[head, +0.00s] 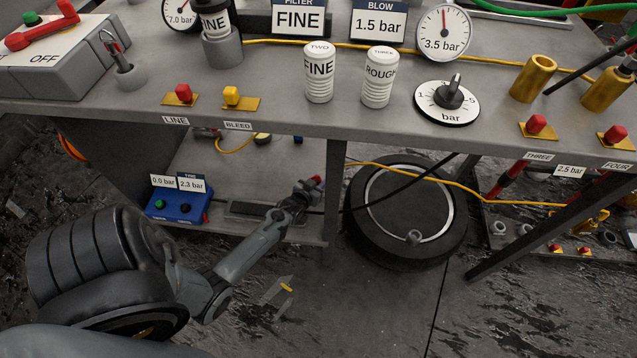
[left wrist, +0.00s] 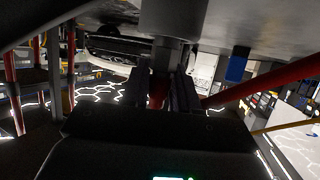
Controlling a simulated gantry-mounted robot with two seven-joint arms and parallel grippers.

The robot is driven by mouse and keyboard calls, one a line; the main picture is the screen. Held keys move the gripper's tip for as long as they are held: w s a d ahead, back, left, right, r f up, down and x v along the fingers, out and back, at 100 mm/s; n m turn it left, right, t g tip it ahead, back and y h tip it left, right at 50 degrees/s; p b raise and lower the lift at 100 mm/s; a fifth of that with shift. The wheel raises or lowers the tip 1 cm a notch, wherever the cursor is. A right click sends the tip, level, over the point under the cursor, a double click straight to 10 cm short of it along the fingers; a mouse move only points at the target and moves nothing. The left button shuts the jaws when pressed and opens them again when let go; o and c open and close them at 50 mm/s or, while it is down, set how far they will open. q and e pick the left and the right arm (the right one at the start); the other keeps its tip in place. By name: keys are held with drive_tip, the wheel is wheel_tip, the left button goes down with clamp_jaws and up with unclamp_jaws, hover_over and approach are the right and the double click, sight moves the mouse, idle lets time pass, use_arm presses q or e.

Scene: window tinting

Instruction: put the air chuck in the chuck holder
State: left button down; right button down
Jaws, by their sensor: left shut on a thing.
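My left gripper (head: 308,190) is low in front of the bench, near the lower shelf. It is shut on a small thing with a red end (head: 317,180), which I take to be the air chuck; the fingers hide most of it. In the left wrist view, the dark fingers (left wrist: 161,92) close around a red part (left wrist: 157,92), with a grey cylinder (left wrist: 172,25) just beyond. I cannot tell whether they touch. No chuck holder is clearly identifiable; a grey round stand (head: 129,77) with a hooked metal piece is on the bench at left. My right gripper is not in view.
The bench top (head: 280,110) overhangs the gripper. A blue box (head: 178,205) with two readouts stands on the lower shelf at left. A tire (head: 375,235) lies right of the gripper. A black hose (head: 400,183) and a yellow hose (head: 440,180) cross above it.

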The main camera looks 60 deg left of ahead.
use_arm(q)
drive_tip(key=shift+f, duration=0.2)
drive_tip(key=c, duration=0.9)
unclamp_jaws()
drive_tip(key=shift+o, duration=0.2)
drive_tip(key=shift+r, duration=0.1)
drive_tip(key=shift+r, duration=0.2)
drive_tip(key=p+v, duration=0.7)
drive_tip(key=v, duration=0.5)
drive_tip(key=shift+s, duration=0.1)
